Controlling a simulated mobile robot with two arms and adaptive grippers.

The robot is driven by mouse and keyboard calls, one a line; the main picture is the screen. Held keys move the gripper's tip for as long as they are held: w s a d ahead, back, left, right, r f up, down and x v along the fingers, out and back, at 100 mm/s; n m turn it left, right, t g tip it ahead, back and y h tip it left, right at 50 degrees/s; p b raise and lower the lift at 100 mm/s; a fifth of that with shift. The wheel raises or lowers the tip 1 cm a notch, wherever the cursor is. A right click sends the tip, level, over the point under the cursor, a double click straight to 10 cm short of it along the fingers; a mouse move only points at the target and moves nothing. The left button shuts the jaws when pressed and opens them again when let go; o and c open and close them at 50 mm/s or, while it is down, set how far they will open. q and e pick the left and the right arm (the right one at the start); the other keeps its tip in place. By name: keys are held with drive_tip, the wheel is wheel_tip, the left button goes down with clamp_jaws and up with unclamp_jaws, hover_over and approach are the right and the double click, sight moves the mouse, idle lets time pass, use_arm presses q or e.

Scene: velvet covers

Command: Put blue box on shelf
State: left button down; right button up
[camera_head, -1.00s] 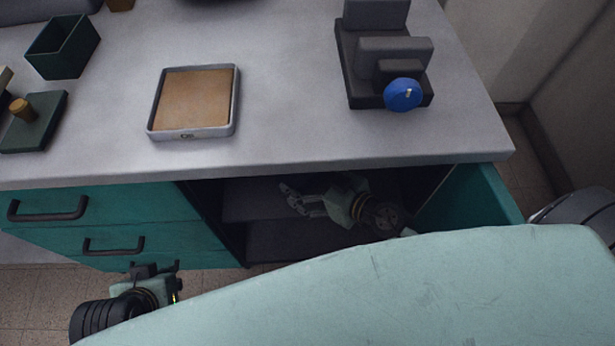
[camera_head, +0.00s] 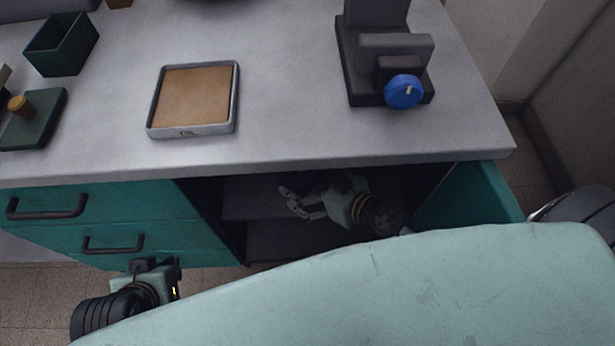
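My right gripper (camera_head: 298,202) reaches into the open cabinet in front of the shelf (camera_head: 250,200), its fingers pointing left.
The countertop (camera_head: 290,120) overhangs the cabinet. A teal door (camera_head: 470,200) stands open on the right. Drawers with dark handles (camera_head: 47,207) are on the left. A brown-filled tray (camera_head: 236,105), a green bin (camera_head: 62,45) and a device with a blue knob (camera_head: 403,92) stand on top.

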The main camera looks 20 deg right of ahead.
wheel_tip(320, 180, up, 10)
idle(0.8)
